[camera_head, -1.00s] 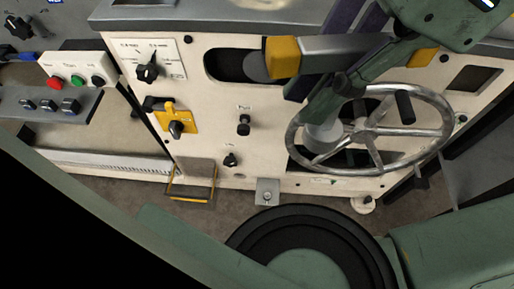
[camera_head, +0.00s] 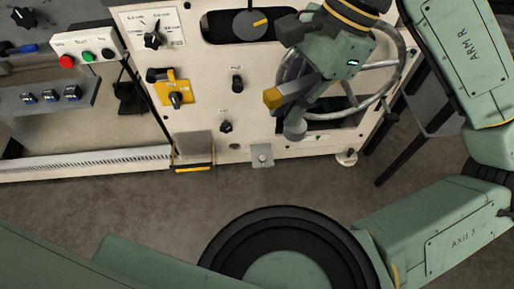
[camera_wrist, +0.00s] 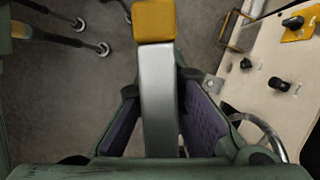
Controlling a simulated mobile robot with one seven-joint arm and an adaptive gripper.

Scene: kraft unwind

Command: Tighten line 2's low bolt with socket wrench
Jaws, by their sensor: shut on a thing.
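My gripper (camera_head: 290,105) is shut on the socket wrench (camera_head: 273,98), a grey bar with a yellow end, and holds it in the air before the machine panel. In the wrist view the wrench (camera_wrist: 158,90) runs between the purple finger pads, its yellow end away from the palm. A bolt (camera_head: 262,158) sits on a small metal foot bracket at the panel's lower edge, below and left of my gripper; it also shows in the wrist view (camera_wrist: 209,83), right of the wrench. The wrench is apart from it. A pale cylinder (camera_head: 295,130) shows below my gripper; I cannot tell what it belongs to.
A spoked handwheel (camera_head: 390,75) is behind and right of my gripper. Black knobs (camera_head: 237,83) and a yellow switch plate (camera_head: 175,88) stick out of the panel. A yellow-edged step (camera_head: 194,152) stands left of the bracket. The floor (camera_head: 150,205) in front is clear.

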